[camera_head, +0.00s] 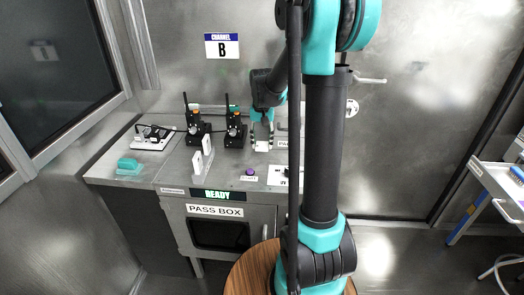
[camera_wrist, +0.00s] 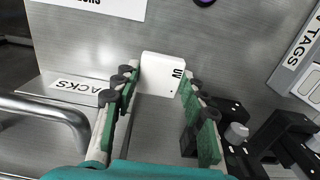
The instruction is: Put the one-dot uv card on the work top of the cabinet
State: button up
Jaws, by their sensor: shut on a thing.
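My gripper (camera_head: 262,132) is over the back part of the cabinet's grey work top (camera_head: 226,167). It is shut on a white card (camera_head: 262,146), which hangs between the fingertips. In the wrist view the card (camera_wrist: 160,73) sits between the green-padded fingers of my gripper (camera_wrist: 160,80), and "UV" is printed along its right side. I cannot tell whether the card's lower edge touches the work top.
Two black devices with antennas (camera_head: 235,130) stand close to the left of my gripper. A purple button (camera_head: 249,171) and a white label sheet (camera_head: 283,176) lie nearer the front edge. A teal block (camera_head: 127,163) is at the far left. Bare work top shows between these things.

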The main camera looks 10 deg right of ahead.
aim_at(262, 144)
jog(key=shift+f, duration=2)
jog(key=shift+f, duration=0.15)
jog(key=o, duration=0.9)
jog(key=shift+o, duration=0.2)
notch_tip(262, 144, up, 12)
jog(key=shift+s+r, duration=0.1)
jog(key=shift+r, duration=0.05)
